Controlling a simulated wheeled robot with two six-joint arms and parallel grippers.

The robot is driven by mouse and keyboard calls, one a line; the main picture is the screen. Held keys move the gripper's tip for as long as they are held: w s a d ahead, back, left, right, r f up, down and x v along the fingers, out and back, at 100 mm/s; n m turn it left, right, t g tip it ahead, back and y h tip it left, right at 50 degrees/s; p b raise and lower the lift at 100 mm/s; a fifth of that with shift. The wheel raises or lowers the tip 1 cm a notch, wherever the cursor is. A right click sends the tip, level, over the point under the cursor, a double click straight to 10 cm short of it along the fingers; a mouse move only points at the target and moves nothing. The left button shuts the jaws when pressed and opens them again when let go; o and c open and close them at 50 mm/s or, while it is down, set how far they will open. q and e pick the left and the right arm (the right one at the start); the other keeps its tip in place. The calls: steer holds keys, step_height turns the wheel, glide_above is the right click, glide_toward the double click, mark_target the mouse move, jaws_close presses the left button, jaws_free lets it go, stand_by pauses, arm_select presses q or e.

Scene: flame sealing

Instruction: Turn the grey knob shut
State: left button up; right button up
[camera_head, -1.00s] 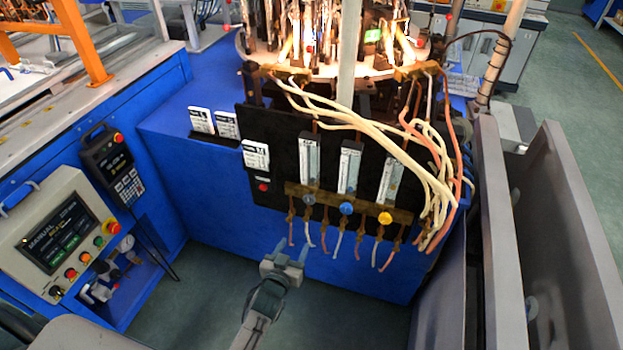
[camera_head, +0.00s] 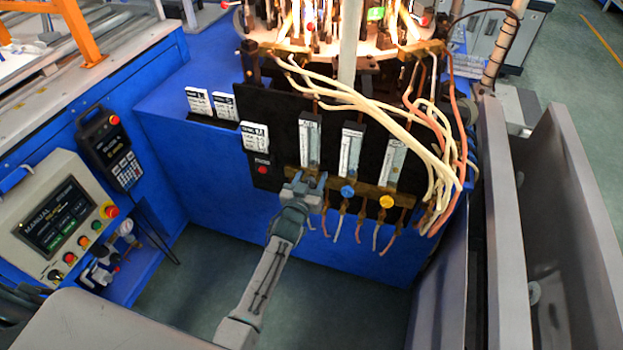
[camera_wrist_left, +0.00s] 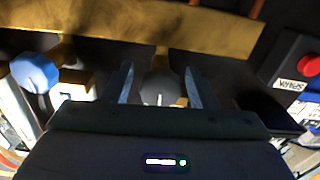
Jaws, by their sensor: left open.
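The grey knob (camera_wrist_left: 157,90) shows in the left wrist view between the two fingers of my left gripper (camera_wrist_left: 160,85), below the brass bar (camera_wrist_left: 150,22). The fingers stand apart on either side of it, with a gap to the knob. In the head view, my left gripper (camera_head: 306,181) is at the left end of the brass bar and hides the grey knob. The blue knob (camera_head: 347,191) and yellow knob (camera_head: 386,201) sit to its right on the same bar. My right gripper is in neither view.
Flow tubes (camera_head: 350,152) stand above the bar on a black panel. A red button (camera_wrist_left: 309,66) on a black box is close by in the wrist view. Pale hoses (camera_head: 425,145) hang at the right. Floor in front of the blue machine is clear.

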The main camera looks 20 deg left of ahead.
arm_select(q)
steer(key=shift+w, duration=0.2)
steer(key=shift+c, duration=0.4)
steer(key=c, duration=0.8)
steer(key=shift+m, duration=0.5)
steer(key=shift+c, duration=0.2)
steer(key=o, duration=0.9)
